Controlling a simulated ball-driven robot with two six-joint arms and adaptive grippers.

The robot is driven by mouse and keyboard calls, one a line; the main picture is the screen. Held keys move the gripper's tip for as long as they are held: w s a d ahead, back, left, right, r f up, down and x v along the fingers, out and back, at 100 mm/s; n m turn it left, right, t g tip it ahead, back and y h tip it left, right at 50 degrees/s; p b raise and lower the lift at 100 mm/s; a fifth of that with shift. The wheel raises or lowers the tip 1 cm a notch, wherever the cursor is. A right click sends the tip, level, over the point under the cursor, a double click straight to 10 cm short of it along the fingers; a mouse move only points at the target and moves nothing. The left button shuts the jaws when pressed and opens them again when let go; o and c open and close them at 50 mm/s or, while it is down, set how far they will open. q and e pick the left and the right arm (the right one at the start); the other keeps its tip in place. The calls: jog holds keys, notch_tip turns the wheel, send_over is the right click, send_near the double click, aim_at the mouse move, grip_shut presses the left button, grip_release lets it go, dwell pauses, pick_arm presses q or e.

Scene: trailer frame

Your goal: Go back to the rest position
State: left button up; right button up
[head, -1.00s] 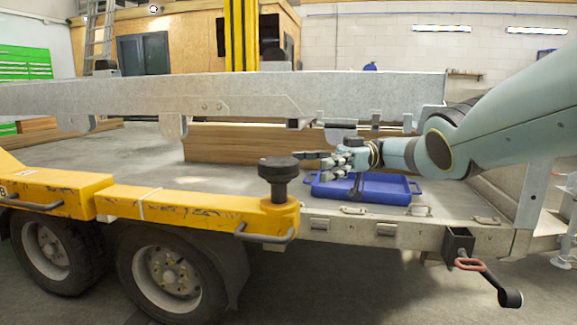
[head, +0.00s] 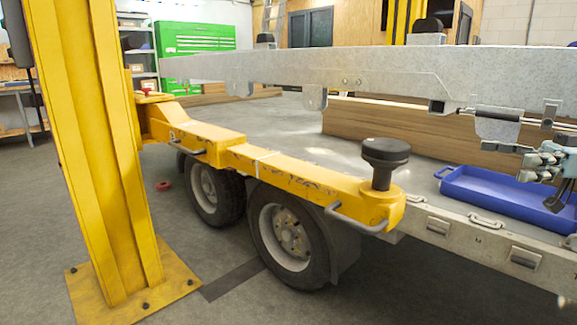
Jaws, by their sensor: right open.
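My right gripper (head: 543,162) shows at the right edge of the head view, open, with its fingers pointing left. It is above the right part of a blue tray (head: 490,196) that lies on the trailer bed. A dark tool-like thing at the tray's right end is partly hidden, and I cannot tell whether it touches the gripper. My left gripper is not in view. The trailer frame (head: 300,68), a long grey metal beam, runs across the view above the bed.
A yellow lift arm (head: 280,172) with a black round pad (head: 386,152) reaches along the trailer's near side. A yellow post (head: 95,140) stands at the left. Wooden beams (head: 400,130) lie behind. Grey floor is clear in front of the wheels.

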jog(key=s+a+f+m+t+h+p, duration=0.1)
jog(key=s+a+f+m+t+h, duration=0.15)
jog(key=s+a+f+m, duration=0.7)
jog(key=s+f+n+t+h+p, duration=0.1)
jog(key=s+f+t+h, duration=0.3)
jog(key=f, duration=1.2)
jog(key=s+a+f+m+t, duration=0.2)
jog(key=s+a+f+m, duration=0.2)
jog(key=s+f, duration=0.65)
jog(key=s+f+g+h, duration=0.4)
jog(key=s+f, duration=0.3)
jog(key=s, duration=0.4)
jog(key=s+d+f+m+g+h, duration=0.1)
jog(key=s+f+g+h, duration=0.3)
jog(key=s+f, duration=0.4)
jog(key=s+f+m+g+h+p, duration=0.1)
jog(key=s+f+g+h, duration=0.3)
jog(key=s+f, duration=0.4)
jog(key=s, duration=0.6)
jog(key=shift+d, duration=0.3)
